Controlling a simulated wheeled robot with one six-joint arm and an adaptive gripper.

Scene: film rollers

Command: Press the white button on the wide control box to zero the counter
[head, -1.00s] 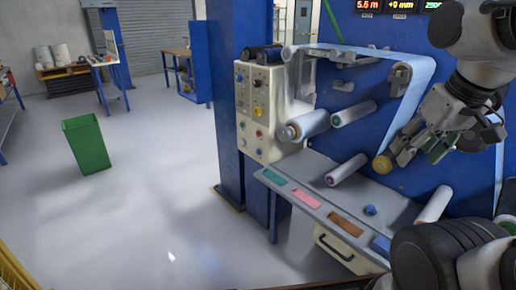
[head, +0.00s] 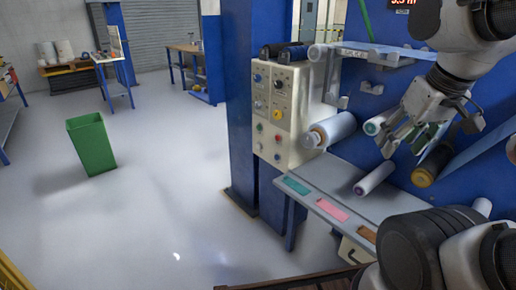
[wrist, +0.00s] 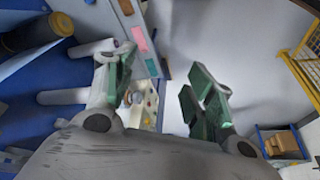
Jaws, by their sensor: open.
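The beige control box (head: 275,115) hangs on the blue machine column in the head view, with rows of small knobs and coloured buttons. A yellow one, a red one and a green one can be told apart; I cannot make out a white button for sure. My gripper (head: 402,145) is open and empty, pointing down among the rollers, to the right of the box and well apart from it. In the wrist view my gripper (wrist: 165,90) shows its green-padded fingers spread wide.
White rollers (head: 330,131) stick out between the box and my gripper. A sloping shelf (head: 345,185) with coloured labels lies below. A green bin (head: 90,145) stands on open floor at the left. A yellow railing (wrist: 300,60) shows in the wrist view.

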